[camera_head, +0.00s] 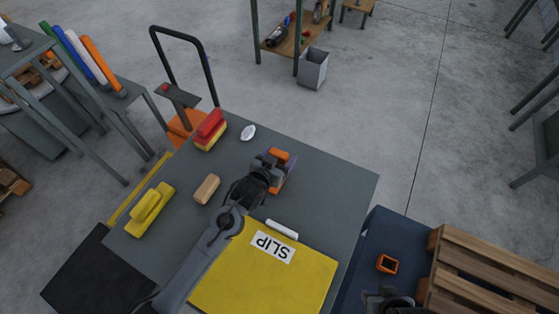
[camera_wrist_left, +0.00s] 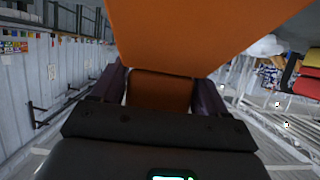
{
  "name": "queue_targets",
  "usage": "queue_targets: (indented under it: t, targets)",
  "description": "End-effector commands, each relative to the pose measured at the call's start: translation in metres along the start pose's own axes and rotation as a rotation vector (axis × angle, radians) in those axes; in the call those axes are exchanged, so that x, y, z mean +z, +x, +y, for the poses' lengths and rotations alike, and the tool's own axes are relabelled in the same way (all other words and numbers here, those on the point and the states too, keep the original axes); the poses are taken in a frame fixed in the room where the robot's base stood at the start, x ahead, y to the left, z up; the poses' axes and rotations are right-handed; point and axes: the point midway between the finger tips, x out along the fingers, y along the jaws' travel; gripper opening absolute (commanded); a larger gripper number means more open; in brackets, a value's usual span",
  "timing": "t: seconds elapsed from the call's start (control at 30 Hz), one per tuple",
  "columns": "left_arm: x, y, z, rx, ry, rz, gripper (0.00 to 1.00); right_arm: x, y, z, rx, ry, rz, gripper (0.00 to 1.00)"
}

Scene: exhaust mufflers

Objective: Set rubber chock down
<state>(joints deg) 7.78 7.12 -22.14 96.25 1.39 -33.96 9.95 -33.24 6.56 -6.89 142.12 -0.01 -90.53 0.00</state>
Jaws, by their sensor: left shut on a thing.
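My left gripper (camera_head: 276,171) is over the far right part of the grey table (camera_head: 335,190). It is shut on an orange block (camera_head: 280,154), which looks like the rubber chock. In the left wrist view the orange block (camera_wrist_left: 160,88) sits between the two dark purple fingers, and its large orange face fills the upper middle. I cannot tell whether its underside touches the table. A dark part at the bottom edge of the head view looks like my right gripper (camera_head: 390,301); its fingers are not clear.
On the table are a yellow handled block (camera_head: 150,209), a tan block (camera_head: 207,189), a red and yellow block (camera_head: 209,130), a white object (camera_head: 248,132), a white roll (camera_head: 282,230) and a yellow SLIP board (camera_head: 265,280). A wooden pallet (camera_head: 490,270) and an orange hollow square (camera_head: 387,264) lie right.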

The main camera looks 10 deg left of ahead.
Motion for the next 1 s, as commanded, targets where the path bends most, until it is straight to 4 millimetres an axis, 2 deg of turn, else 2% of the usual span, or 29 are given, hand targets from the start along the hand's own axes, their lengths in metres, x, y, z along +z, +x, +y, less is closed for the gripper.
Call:
queue_targets:
  t: [0.03, 0.13, 0.53, 0.57, 0.7, 0.73, 1.0]
  targets:
    - [0.008, 0.004, 0.000, 0.000, 0.000, 0.000, 0.32, 0.001, 0.003, 0.000, 0.000, 0.000, 0.000, 0.43]
    - [0.016, 0.007, 0.000, 0.000, 0.001, 0.001, 0.32, 0.002, 0.005, 0.000, 0.001, -0.001, 0.000, 0.43]
    - [0.019, 0.008, 0.000, 0.000, 0.000, 0.002, 0.32, 0.002, 0.005, 0.002, 0.008, -0.009, -0.002, 0.43]
    - [0.020, 0.008, 0.000, 0.000, 0.000, 0.000, 0.76, 0.002, 0.005, 0.002, 0.008, -0.009, -0.002, 0.43]
    - [0.020, 0.008, 0.000, 0.000, 0.000, 0.000, 0.97, 0.002, 0.005, 0.002, 0.007, -0.009, -0.002, 0.43]
    - [0.020, 0.008, 0.000, 0.000, 0.000, 0.000, 1.00, 0.002, 0.005, 0.002, 0.007, -0.009, -0.002, 0.43]
    - [0.019, 0.008, 0.000, 0.000, 0.000, 0.000, 1.00, 0.002, 0.005, 0.001, 0.004, -0.005, -0.001, 0.43]
